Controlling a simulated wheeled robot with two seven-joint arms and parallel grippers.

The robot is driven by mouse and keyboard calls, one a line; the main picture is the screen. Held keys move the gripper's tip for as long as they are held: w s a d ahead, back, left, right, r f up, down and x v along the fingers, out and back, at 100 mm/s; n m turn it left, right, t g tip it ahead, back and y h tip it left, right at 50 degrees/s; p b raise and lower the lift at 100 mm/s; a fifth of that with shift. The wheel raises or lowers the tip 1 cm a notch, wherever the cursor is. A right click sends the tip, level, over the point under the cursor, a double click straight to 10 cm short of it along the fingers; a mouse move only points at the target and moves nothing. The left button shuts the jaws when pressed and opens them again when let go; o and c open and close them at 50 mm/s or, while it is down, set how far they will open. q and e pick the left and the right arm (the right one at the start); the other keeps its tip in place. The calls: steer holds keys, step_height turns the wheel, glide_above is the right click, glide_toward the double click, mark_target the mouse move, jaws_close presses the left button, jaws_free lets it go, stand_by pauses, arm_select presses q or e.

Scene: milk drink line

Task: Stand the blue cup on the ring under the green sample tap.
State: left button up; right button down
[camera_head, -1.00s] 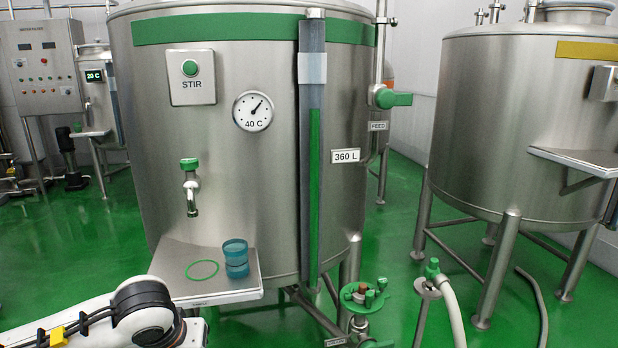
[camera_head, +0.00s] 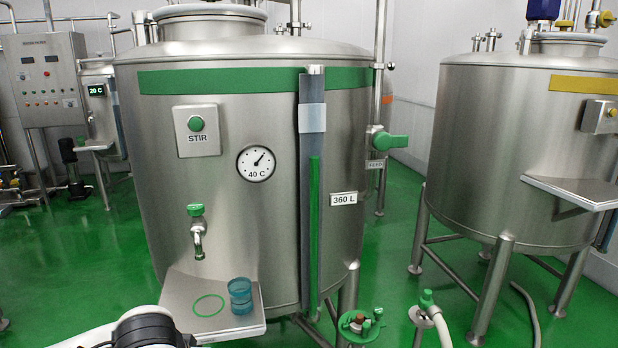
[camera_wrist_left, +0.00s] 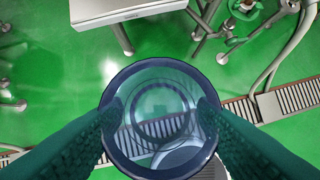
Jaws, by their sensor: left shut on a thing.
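My left gripper (camera_wrist_left: 155,118) is shut on a see-through blue cup (camera_wrist_left: 160,68) with a dark blue rim in the left wrist view. The cup is seen from above, between the two dark green fingers, over the floor. The green ring (camera_head: 208,305) is a thin circle on the steel shelf (camera_head: 180,290) of the tank. The green sample tap (camera_head: 197,230) hangs above the ring. Another teal-blue cup (camera_head: 240,296) stands on the shelf, right of the ring. In the head view only part of my left arm shows, in front of the shelf; its gripper is out of frame.
The shelf also shows at the top of the left wrist view (camera_wrist_left: 125,10). A green-handled valve (camera_head: 362,322) and a hose (camera_head: 440,325) stand right of the shelf, low down. A second tank (camera_head: 515,150) is at the right. A floor drain grate (camera_wrist_left: 290,96) lies below.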

arm_select(q)
steer(key=shift+r, duration=0.55)
arm_select(e)
steer(key=shift+s+d+r, duration=0.1)
steer(key=shift+s+r, duration=0.2)
steer(key=shift+s, duration=0.2)
